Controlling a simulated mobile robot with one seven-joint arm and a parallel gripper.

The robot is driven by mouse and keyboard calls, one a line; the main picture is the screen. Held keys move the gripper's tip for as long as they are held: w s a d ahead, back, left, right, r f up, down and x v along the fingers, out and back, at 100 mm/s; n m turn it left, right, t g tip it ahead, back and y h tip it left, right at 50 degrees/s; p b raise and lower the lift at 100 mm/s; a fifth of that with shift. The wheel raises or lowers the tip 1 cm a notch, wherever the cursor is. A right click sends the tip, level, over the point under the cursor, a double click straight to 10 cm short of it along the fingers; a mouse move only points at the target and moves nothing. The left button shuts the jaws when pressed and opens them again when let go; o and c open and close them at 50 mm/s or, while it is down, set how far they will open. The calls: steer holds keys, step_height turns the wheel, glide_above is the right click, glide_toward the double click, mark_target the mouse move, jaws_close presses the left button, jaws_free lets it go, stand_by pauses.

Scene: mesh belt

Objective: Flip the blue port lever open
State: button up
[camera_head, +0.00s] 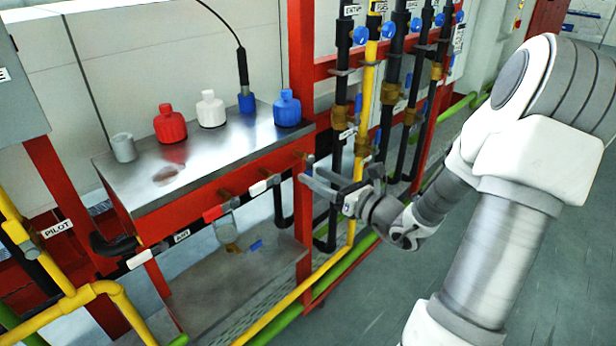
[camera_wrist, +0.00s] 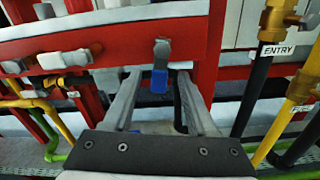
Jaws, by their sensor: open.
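The blue port lever (camera_wrist: 159,80) hangs down below a grey metal fitting on the front of a red beam (camera_wrist: 110,48) in the wrist view. My gripper (camera_wrist: 158,76) is open, with one finger on each side of the lever in the picture. I cannot tell whether either finger touches it, or how far in depth the tips are from it. In the head view my gripper (camera_head: 312,178) is at the right end of the bench's red front beam, and I cannot make out the blue lever there.
A white lever (camera_head: 260,187) and a red lever (camera_head: 213,213) sit further left on the beam. The metal bench (camera_head: 215,155) carries red, white and blue bottles and a grey cup. Vertical yellow and black pipes (camera_head: 367,90) stand close right of my gripper.

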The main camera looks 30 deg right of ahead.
mark_target(310, 174)
steer(key=shift+x, duration=1.6)
jaws_close()
